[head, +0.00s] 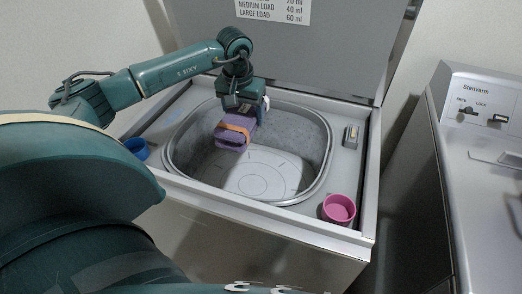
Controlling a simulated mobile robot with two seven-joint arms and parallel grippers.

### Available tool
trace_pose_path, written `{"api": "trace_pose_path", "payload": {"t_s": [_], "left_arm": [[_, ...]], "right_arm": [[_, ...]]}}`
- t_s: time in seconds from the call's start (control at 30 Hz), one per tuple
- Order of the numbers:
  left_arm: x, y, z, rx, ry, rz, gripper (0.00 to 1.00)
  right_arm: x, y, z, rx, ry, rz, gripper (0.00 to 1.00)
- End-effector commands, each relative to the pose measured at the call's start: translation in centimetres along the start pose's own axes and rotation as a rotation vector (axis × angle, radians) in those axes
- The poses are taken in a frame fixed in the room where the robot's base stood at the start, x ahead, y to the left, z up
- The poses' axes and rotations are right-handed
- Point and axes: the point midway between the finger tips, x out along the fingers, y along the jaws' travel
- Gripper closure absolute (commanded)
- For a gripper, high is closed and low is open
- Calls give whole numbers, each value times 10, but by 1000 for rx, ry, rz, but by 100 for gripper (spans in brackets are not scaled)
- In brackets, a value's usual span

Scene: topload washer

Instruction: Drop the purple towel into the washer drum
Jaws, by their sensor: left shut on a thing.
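The purple towel (236,130) is a folded bundle with an orange band around it. My left gripper (240,103) is shut on it and holds it over the left back part of the washer drum (290,166). The drum is a grey, wide opening with a pale round plate at its bottom, and the part of it behind the towel is hidden. The washer lid (310,45) stands open at the back, with a load label on it. The gripper's fingertips are partly hidden by the towel. My right gripper is not in view.
A pink cup (339,209) stands on the washer's front right rim. A blue cup (137,148) stands on the left rim. Another appliance (488,150) with a control panel stands to the right, past a gap.

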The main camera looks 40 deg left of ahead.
Motion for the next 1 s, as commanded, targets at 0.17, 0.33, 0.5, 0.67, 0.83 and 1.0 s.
{"api": "trace_pose_path", "payload": {"t_s": [0.17,0.33,0.5,0.67,0.83,1.0], "left_arm": [[11,0,1,0,1,1,54],[28,0,4,1,0,1,54],[49,0,7,1,1,1,54],[60,0,9,1,2,1,54],[61,0,9,0,3,1,54],[61,0,9,0,2,1,26]], "right_arm": [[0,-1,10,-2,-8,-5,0],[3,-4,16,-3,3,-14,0],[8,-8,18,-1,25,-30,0],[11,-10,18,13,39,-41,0],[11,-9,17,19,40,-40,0],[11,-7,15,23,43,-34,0]]}}
